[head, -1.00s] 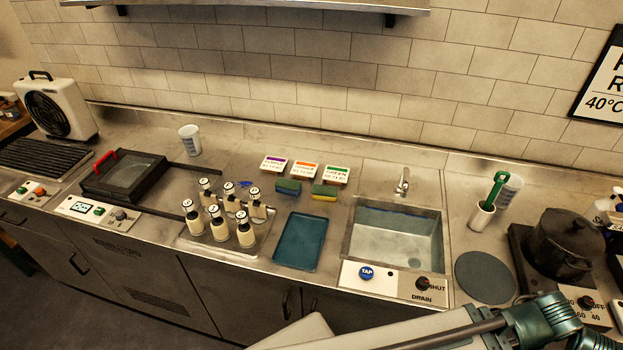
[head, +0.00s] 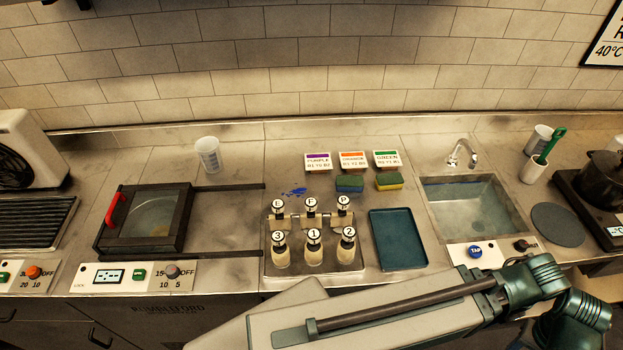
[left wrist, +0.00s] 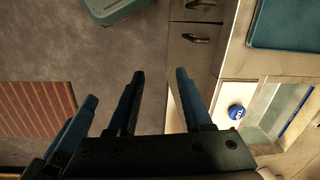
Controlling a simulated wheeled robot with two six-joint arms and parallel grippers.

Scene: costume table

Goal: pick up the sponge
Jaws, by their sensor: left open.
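Two sponges lie side by side on the steel counter in the head view, below the label cards. One is a blue and dark green sponge (head: 349,184). The other is a yellow and green sponge (head: 390,181) to its right. My left gripper (left wrist: 158,78) shows in the left wrist view, open and with nothing visible between its fingers. It is over the floor in front of the cabinets, away from the sponges. Neither sponge is in the left wrist view. My right gripper is in neither view.
A bottle rack (head: 290,270) stands left of a teal tray (head: 398,238) in front of the sponges. A sink (head: 472,205) is to the right. Three label cards (head: 353,161) stand behind the sponges. A blue stain (head: 293,192) marks the counter.

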